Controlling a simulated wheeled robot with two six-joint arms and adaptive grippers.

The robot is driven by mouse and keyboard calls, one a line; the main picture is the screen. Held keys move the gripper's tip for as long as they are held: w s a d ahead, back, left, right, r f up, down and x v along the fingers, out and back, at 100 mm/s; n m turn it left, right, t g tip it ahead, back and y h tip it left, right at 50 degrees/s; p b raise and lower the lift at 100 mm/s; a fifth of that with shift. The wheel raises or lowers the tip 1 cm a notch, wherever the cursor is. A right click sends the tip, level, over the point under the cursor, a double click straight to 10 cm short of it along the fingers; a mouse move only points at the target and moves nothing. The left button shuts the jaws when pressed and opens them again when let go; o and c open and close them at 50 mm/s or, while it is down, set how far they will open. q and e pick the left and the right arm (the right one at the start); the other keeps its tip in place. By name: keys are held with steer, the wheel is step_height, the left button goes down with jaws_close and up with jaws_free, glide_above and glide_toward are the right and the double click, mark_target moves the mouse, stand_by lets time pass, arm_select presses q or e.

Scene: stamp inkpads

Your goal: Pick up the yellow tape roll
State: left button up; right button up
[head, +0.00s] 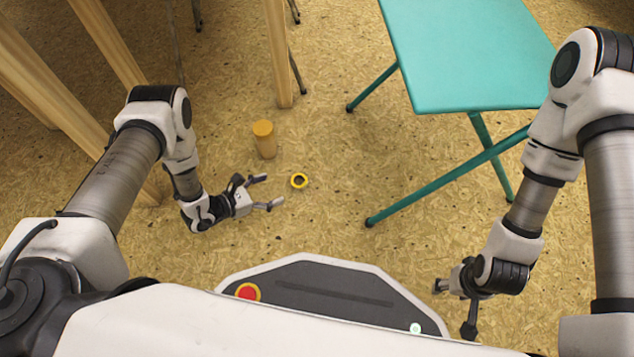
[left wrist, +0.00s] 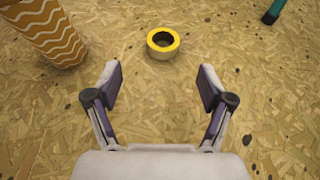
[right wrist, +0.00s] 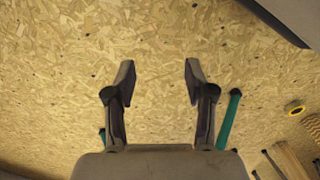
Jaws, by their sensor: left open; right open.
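The yellow tape roll (head: 299,174) lies flat on the chipboard floor, left of centre in the head view. In the left wrist view the tape roll (left wrist: 150,43) is ahead of the fingers, with a dark hole in its middle. My left gripper (head: 270,192) is open and empty, just left of the roll and apart from it. Its two fingers (left wrist: 160,88) are spread wide in the left wrist view. My right gripper (head: 455,305) is open and empty, low at the right. In the right wrist view the tape roll (right wrist: 294,107) shows far off at the right edge, beyond the right fingers (right wrist: 158,80).
An orange patterned cylinder (head: 264,140) stands on the floor just behind and left of the roll; it also shows in the left wrist view (left wrist: 45,32). A teal folding table (head: 470,55) stands at the back right. Wooden legs (head: 278,55) stand at the back left.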

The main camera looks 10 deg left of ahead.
mark_target(294, 183)
arm_select(q)
steer(key=x, duration=0.2)
steer(key=b+x, duration=0.1)
steer(key=x, duration=0.1)
steer(key=shift+s+a+f, duration=0.1)
steer(key=shift+f, duration=0.1)
steer(key=b+x, duration=0.5)
steer(key=shift+s, duration=0.2)
arm_select(e)
steer(key=shift+t, duration=0.3)
steer(key=f, duration=0.2)
steer(key=w+f, duration=0.1)
steer(key=f, duration=0.2)
steer(key=w+f, duration=0.1)
steer(key=f, duration=0.1)
steer(key=shift+w+d+f, duration=0.2)
steer(key=shift+d, duration=0.1)
arm_select(q)
steer(key=shift+w+r, duration=0.1)
steer(key=shift+r, duration=0.05)
arm_select(e)
steer(key=shift+r, duration=0.2)
arm_select(q)
steer(key=c, duration=0.9)
